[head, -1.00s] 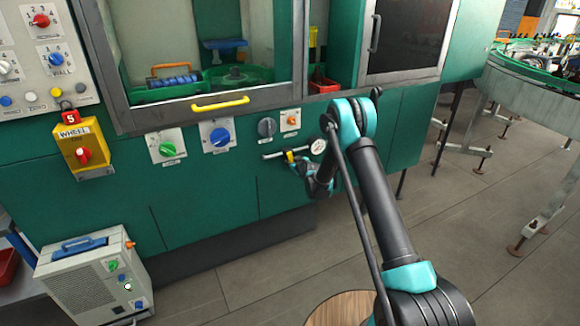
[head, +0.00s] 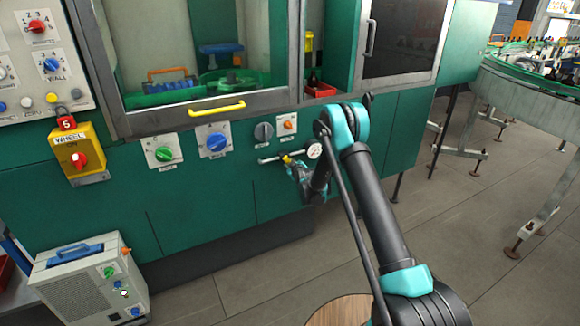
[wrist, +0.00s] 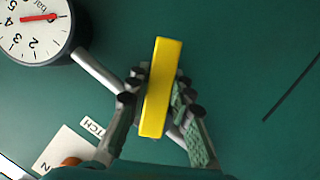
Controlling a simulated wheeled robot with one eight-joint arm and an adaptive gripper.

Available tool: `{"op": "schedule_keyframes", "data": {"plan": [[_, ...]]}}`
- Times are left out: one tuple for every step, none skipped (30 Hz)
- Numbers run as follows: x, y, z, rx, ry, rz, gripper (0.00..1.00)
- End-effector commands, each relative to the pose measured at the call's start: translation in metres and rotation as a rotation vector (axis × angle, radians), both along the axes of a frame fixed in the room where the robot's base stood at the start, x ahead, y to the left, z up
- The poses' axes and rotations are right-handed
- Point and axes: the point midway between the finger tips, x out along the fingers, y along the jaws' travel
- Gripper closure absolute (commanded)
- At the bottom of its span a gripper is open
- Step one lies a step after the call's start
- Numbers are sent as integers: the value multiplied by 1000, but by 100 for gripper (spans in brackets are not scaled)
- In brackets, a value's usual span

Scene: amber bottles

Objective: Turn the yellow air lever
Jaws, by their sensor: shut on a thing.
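The yellow air lever (wrist: 161,88) sits on a thin metal pipe on the green machine front. In the wrist view it is a yellow bar, nearly upright and slightly tilted, crossing the pipe. My gripper (wrist: 160,90) is shut on it, with one finger on each side. In the head view the lever (head: 287,159) is a small yellow patch at the tip of my gripper (head: 292,163), partly hidden by the fingers. A round pressure gauge (wrist: 35,28) is beside it, its red needle pointing right in the wrist view; it also shows in the head view (head: 314,151).
A yellow handle (head: 217,108) projects above. A grey box unit (head: 85,288) stands at lower left.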

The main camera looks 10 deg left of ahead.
Motion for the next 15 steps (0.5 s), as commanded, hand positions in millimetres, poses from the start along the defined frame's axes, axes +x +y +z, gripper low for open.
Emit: {"op": "schedule_keyframes", "data": {"plan": [[-1,0,-1,-1,2,0,76],[-1,0,-1,-1,2,0,72],[-1,0,-1,-1,2,0,67],[-1,0,-1,0,1,0,63],[-1,0,-1,0,1,0,59],[-1,0,-1,0,1,0,57],[-1,0,0,0,1,0,57],[-1,0,0,0,1,0,57],[0,0,0,0,1,0,57],[0,0,0,0,1,0,57],[0,0,0,0,1,0,57],[0,0,0,0,1,0,57],[0,0,0,0,1,0,57],[-1,0,0,0,1,0,57],[-2,-1,0,0,1,0,57]]}}
